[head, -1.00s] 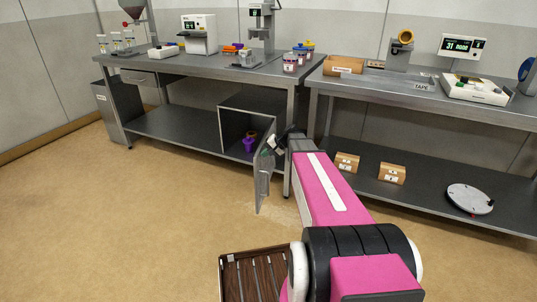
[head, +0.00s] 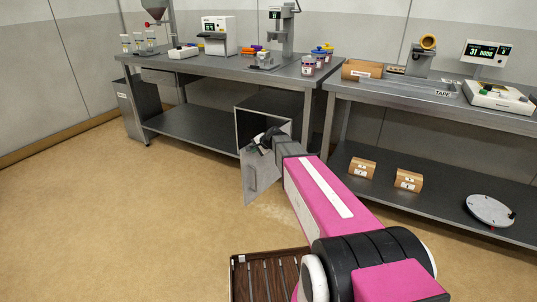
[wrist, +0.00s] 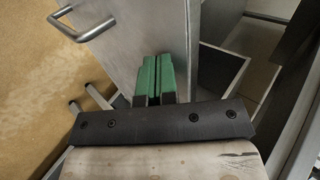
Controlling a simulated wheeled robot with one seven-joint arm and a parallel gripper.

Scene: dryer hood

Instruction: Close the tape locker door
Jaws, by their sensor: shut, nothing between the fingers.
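The tape locker (head: 262,109) is a dark grey box under the left bench. Its grey door (head: 262,180) is hinged at the right and stands partly open, angled out into the room, hiding much of the interior. My gripper (head: 264,141) is at the door's outer face, near its upper part. In the wrist view, the green fingertips (wrist: 155,78) are together and empty, overlapping the door panel (wrist: 140,35); they look close against it, though contact is hard to confirm. A metal bar handle (wrist: 84,32) is on the same face, left of the fingers.
The right lower shelf (head: 440,205) holds two small cardboard boxes and a round disc. A brown slatted tray (head: 265,275) is at the bottom. The floor (head: 120,215) at left is clear.

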